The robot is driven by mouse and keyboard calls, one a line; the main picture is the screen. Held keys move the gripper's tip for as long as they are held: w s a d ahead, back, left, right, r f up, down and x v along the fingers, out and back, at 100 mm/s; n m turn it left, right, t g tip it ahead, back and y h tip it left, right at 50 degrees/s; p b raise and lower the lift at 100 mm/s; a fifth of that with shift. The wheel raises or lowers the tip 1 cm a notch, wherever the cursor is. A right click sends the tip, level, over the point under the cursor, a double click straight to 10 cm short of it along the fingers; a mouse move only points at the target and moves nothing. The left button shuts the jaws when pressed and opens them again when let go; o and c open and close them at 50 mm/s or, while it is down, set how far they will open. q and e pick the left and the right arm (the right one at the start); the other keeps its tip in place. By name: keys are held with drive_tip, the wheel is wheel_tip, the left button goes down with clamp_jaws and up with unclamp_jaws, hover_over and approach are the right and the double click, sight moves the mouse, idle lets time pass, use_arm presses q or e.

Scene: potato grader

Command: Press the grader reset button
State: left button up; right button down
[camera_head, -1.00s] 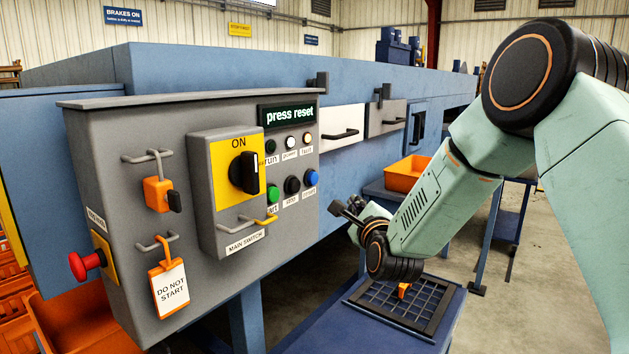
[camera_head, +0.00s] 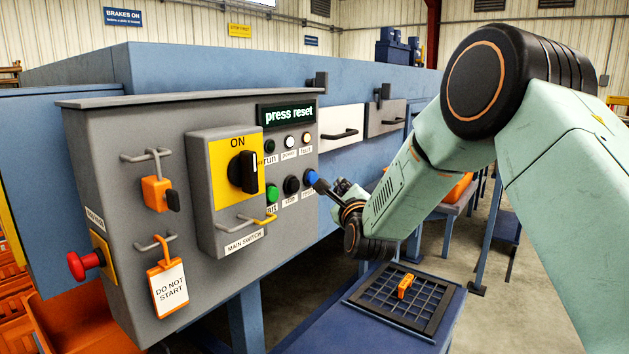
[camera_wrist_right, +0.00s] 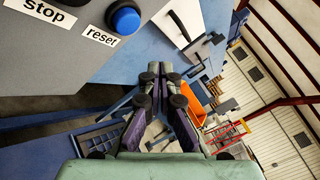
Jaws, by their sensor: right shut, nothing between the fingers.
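The blue reset button (camera_head: 310,177) is on the right side of the grey control panel (camera_head: 110,200), in the lower button row. In the right wrist view the blue button (camera_wrist_right: 124,19) shows at the upper left, beside a "reset" label (camera_wrist_right: 101,36). My right gripper (camera_head: 318,185) is shut and empty. Its fingertips are close to the blue button in the head view; I cannot tell whether they touch it. In the wrist view the closed fingers (camera_wrist_right: 158,72) show below and right of the button. A display (camera_head: 288,114) reads "press reset". My left gripper is not in view.
A green button (camera_head: 272,194) and a black button (camera_head: 291,185) sit beside the blue one. The main switch (camera_head: 243,172) points to ON. A red mushroom button (camera_head: 85,264) sticks out at the left. A blue table with a dark grid tray (camera_head: 440,318) stands below my arm.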

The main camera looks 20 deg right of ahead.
sight(313, 178)
drive_tip(key=shift+w+a+b, duration=0.25)
drive_tip(key=shift+w+a, duration=0.35)
drive_tip(key=shift+w, duration=0.35)
drive_tip(key=shift+w+a+b, duration=0.25)
drive_tip(key=shift+w+a, duration=0.3)
drive_tip(key=shift+w, duration=0.35)
drive_tip(key=shift+w, duration=0.1)
drive_tip(key=shift+w+a, duration=0.2)
drive_tip(key=shift+w, duration=0.05)
drive_tip(key=shift+w+a+b, duration=0.25)
drive_tip(key=shift+w+b, duration=0.2)
drive_tip(key=shift+b, duration=0.05)
idle(1.2)
drive_tip(key=shift+s, duration=0.1)
drive_tip(key=shift+s+d, duration=0.45)
drive_tip(key=shift+s, duration=0.3)
